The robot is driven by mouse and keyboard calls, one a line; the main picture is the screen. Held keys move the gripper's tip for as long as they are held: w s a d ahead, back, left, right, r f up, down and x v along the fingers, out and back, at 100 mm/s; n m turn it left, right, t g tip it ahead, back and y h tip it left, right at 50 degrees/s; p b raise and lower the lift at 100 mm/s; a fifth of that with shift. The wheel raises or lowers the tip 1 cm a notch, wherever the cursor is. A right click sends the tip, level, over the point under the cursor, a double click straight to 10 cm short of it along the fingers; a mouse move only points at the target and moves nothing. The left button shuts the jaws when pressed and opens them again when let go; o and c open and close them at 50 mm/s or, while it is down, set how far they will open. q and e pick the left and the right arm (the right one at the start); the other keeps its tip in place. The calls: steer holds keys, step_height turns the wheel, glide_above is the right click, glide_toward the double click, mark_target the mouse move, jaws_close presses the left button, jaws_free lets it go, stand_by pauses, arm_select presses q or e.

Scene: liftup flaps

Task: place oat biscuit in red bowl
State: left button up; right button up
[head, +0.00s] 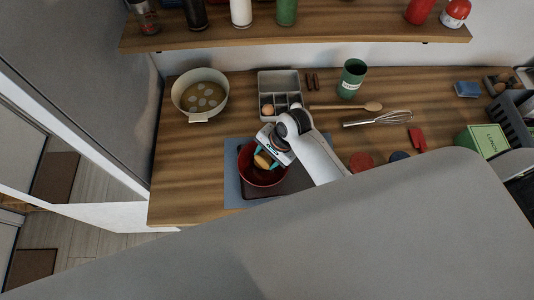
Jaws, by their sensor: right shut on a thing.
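The red bowl (256,178) sits on a dark board over a blue-grey mat (232,188) near the counter's front left. My right gripper (265,159) reaches in from the right, at the bowl's upper part. It is shut on a round tan biscuit (262,160), which appears over or inside the bowl. I cannot tell how high it is, or whether it touches the bowl. The gripper and arm hide part of the bowl's rim. My left gripper is not in view.
A cream pot (201,93) stands at the left, and a grey divided tray (278,82) behind the bowl. A shelf (300,36) runs along the back. A large grey surface hides the foreground.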

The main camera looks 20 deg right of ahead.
steer(key=o, duration=1)
step_height(320, 180, up, 7)
steer(key=shift+r, duration=0.1)
stand_by(0.6)
